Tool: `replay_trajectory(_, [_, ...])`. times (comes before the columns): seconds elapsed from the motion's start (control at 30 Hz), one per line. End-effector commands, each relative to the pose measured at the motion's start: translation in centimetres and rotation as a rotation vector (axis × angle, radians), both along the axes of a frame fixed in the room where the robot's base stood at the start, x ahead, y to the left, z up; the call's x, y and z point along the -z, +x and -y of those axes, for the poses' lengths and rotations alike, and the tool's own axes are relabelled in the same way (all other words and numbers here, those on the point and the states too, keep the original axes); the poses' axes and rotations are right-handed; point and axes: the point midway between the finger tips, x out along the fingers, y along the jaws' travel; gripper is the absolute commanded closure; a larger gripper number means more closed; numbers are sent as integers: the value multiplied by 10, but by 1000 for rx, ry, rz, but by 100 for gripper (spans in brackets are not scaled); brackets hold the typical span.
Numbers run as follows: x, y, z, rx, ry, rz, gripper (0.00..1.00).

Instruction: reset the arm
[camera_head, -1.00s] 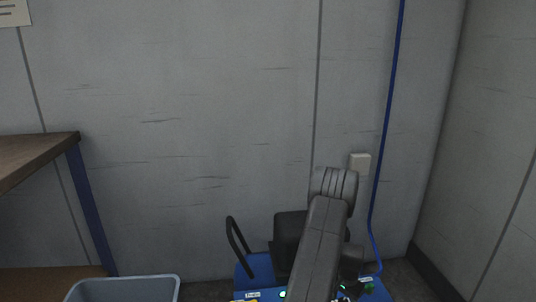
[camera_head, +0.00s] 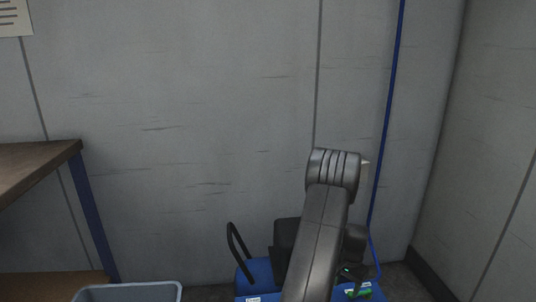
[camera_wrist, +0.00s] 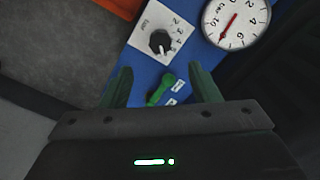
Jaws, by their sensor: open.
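My gripper (camera_wrist: 160,85) shows in the wrist view with its two dark green fingers spread apart and nothing between them. Beyond the fingers is a blue panel with a black knob (camera_wrist: 160,40) on a white numbered plate, a round white gauge (camera_wrist: 236,22) with a red needle, and a small green handle (camera_wrist: 161,89).
A brown table (camera_head: 40,165) with a blue leg stands at the left. A grey bin (camera_head: 128,291) is at the bottom left. A blue cable (camera_head: 386,120) runs down the wall beside my arm. A grey wall (camera_head: 180,130) stands behind, meeting another at the right.

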Motion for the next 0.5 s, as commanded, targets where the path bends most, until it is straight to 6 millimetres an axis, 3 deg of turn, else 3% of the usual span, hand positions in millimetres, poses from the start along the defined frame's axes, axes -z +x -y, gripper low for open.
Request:
replay_trajectory(0.03, [15,0,0,0,0,-1,44])
replay_trajectory(0.5, [110,0,0,0,1,-1,44])
